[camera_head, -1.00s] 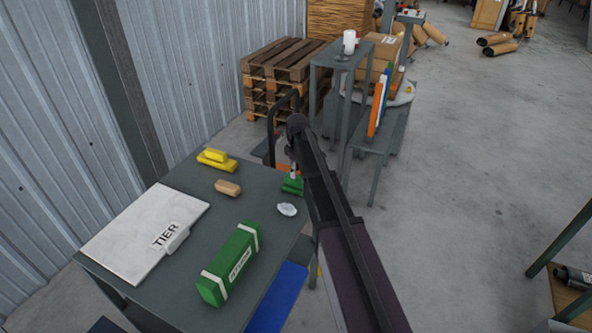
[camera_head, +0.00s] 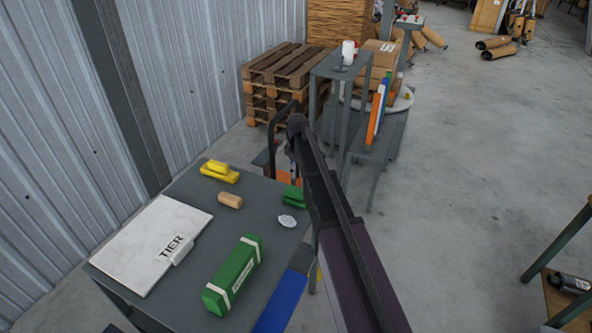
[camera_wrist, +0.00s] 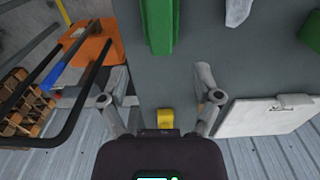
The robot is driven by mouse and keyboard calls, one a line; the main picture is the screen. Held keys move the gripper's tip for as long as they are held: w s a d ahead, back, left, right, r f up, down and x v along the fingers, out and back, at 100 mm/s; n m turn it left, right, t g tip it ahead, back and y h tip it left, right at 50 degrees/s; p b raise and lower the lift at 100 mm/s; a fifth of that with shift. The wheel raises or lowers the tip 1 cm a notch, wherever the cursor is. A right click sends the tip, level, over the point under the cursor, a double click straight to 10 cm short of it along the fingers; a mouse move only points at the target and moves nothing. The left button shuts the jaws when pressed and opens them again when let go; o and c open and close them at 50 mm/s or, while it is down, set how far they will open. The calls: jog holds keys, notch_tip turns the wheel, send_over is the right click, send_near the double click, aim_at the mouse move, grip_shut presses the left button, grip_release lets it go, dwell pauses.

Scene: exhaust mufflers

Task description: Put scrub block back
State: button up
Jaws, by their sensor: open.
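I cannot tell for sure which item is the scrub block. On the grey table (camera_head: 205,255) lie a stacked yellow piece (camera_head: 220,172), a tan block (camera_head: 230,200) and a green piece (camera_head: 293,197). My gripper is mostly hidden behind my arm in the head view. In the wrist view my gripper (camera_wrist: 161,74) is open and empty, above the table's edge area. The yellow piece (camera_wrist: 165,118) shows low between its fingers, partly covered by my wrist. The green piece (camera_wrist: 160,25) is at the top centre, apart from the fingers.
A white TIER case (camera_head: 150,240), a strapped green box (camera_head: 233,276) and a crumpled white piece (camera_head: 287,221) also lie on the table. Pallets (camera_head: 280,85) and a grey rack (camera_head: 345,75) stand behind. Open floor (camera_head: 470,170) lies right.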

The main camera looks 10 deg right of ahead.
dwell(0.6)
jog(key=s+m, duration=1)
jog(key=s, duration=1.9)
jog(key=shift+a+m, duration=0.25)
jog(key=shift+m, duration=0.15)
jog(key=shift+s, duration=0.1)
